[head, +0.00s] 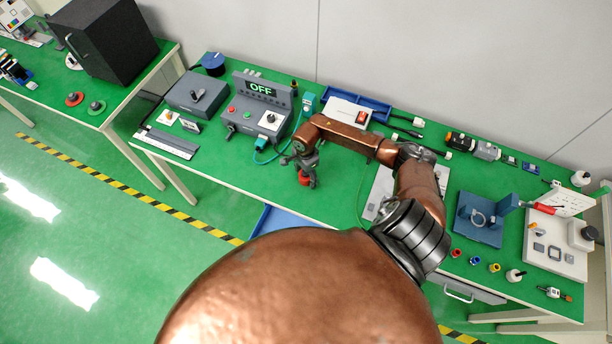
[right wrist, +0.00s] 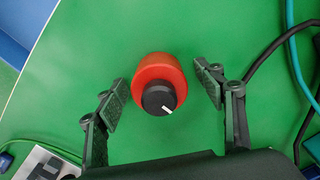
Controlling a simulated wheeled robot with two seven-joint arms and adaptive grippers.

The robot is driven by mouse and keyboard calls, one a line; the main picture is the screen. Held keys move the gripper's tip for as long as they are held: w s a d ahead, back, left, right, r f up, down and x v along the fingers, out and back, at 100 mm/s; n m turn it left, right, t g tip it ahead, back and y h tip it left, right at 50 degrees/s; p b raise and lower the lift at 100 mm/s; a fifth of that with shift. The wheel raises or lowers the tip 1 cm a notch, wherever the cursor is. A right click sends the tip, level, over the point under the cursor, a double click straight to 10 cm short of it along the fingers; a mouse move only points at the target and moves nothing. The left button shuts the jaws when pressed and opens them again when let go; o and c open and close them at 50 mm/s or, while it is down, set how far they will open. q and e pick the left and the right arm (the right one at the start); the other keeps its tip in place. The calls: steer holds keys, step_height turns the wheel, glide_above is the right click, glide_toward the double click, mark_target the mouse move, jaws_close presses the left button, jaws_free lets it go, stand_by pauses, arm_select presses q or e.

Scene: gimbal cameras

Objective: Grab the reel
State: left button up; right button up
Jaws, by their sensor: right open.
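My right gripper (head: 304,170) is over the front part of the green bench. In the right wrist view the gripper (right wrist: 163,84) is open, with one finger on each side of a red round body with a black top (right wrist: 160,82) that bears a white mark. Green gaps show between it and both fingers. It also shows as a red piece (head: 304,181) under the gripper in the head view. I cannot tell whether it is the reel. A blue spool-like reel (head: 213,62) stands at the bench's back left. My left gripper is not in view.
A grey control box with an OFF display (head: 256,90) and a teal cable (right wrist: 291,60) are near the gripper. A blue tray (head: 360,99) lies at the back. Small coloured spools (head: 475,261) are at the right front.

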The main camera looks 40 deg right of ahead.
steer(key=shift+f, duration=0.35)
steer(key=shift+c, duration=0.4)
steer(key=c, duration=1.2)
steer(key=shift+r, duration=0.1)
steer(key=shift+c, duration=0.2)
